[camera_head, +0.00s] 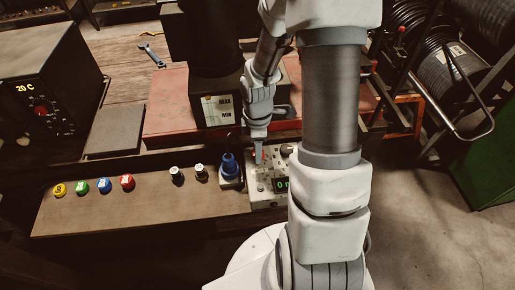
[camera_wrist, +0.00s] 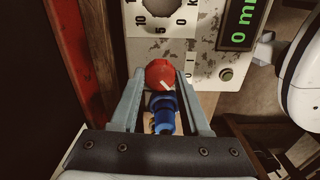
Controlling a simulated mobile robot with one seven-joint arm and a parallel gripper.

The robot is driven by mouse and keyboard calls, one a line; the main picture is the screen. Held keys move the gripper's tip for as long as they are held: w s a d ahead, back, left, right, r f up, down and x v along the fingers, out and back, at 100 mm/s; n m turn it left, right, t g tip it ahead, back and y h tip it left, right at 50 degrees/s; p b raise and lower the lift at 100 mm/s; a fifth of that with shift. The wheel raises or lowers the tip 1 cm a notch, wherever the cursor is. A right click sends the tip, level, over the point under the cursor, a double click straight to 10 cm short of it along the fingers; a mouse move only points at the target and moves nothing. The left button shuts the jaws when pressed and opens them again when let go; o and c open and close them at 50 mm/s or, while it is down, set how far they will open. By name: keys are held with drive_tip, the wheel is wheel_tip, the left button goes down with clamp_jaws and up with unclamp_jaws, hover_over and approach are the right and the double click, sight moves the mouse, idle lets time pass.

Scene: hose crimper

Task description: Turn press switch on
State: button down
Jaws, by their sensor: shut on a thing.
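The red press switch knob (camera_wrist: 158,72) sits on the light grey control panel (camera_wrist: 205,45), with a white pointer mark on its face. In the wrist view, my gripper (camera_wrist: 160,76) has a finger on each side of the knob and is shut on it. The mark slants toward the lower right of the picture. Small marks stand on the panel to the knob's right. In the head view, my gripper (camera_head: 259,154) points down at the panel (camera_head: 262,198), and my arm hides part of the panel.
A blue connector (camera_head: 230,166) stands left of the panel and shows just below the knob in the wrist view (camera_wrist: 162,112). A green display (camera_wrist: 243,20) and a dial are on the panel. Several coloured buttons (camera_head: 104,185) line the bench (camera_head: 150,217). A red plate (camera_head: 172,108) lies behind.

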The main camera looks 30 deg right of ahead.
drive_tip(key=m+b, duration=0.1)
drive_tip(key=m, duration=0.3)
drive_tip(key=shift+f, duration=0.1)
drive_tip(key=m+b, duration=0.2)
drive_tip(key=m, duration=0.2)
drive_tip(key=m+b, duration=0.1)
drive_tip(key=m, duration=0.4)
drive_tip(key=shift+m+b, duration=0.35)
drive_tip(key=shift+m, duration=1.75)
drive_tip(key=shift+c, duration=1.9)
unclamp_jaws()
